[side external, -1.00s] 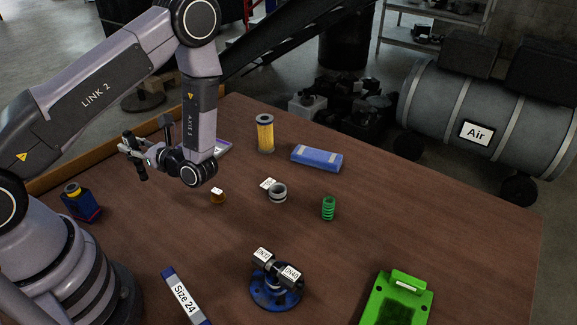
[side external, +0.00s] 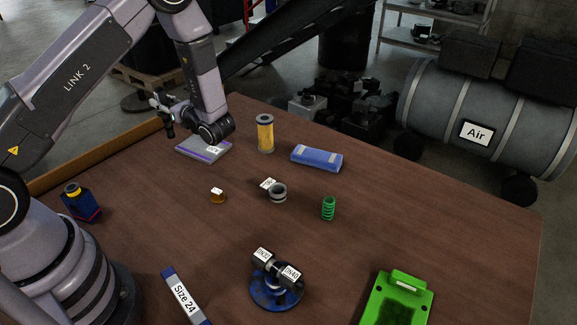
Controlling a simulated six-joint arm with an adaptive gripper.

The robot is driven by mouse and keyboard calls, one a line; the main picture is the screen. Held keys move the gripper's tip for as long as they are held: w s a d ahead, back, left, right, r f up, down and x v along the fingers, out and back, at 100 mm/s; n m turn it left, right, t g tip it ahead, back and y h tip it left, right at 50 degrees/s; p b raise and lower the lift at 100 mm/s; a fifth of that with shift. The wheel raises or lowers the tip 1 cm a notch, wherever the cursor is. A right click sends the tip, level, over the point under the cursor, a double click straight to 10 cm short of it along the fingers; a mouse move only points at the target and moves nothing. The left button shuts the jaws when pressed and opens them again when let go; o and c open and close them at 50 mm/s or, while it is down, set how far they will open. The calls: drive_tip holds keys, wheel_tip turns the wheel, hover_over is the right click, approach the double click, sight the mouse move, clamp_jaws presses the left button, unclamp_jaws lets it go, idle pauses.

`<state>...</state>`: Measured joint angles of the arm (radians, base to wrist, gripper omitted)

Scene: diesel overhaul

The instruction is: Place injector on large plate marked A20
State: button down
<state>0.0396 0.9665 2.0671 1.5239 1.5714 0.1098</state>
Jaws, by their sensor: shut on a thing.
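My gripper (side external: 163,108) is at the back left of the table, shut on a slim dark part that looks like the injector (side external: 169,128). The injector hangs roughly upright, and the gripper hides part of it. A flat grey plate with a purple edge (side external: 190,152) lies on the table below and to the right of the injector. It bears a white label, too small to read surely as A20. My wrist covers part of the plate's back. The injector appears above the plate's left back side, apart from it; the exact height cannot be told.
A yellow filter (side external: 265,134) and a blue box (side external: 316,158) stand right of the plate. An orange part (side external: 218,197), a grey ring (side external: 278,193) and a green spring (side external: 328,208) lie nearer. A blue-based fitting (side external: 277,291) and a green tray (side external: 372,310) are in front.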

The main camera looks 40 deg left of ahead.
drive_tip(key=w+a+f, duration=0.6)
drive_tip(key=w+f, duration=0.6)
drive_tip(key=w, duration=0.1)
drive_tip(key=shift+f, duration=0.25)
drive_tip(key=shift+f, duration=0.1)
drive_tip(key=c, duration=0.9)
unclamp_jaws()
drive_tip(key=shift+f, duration=0.1)
drive_tip(key=shift+c, duration=0.2)
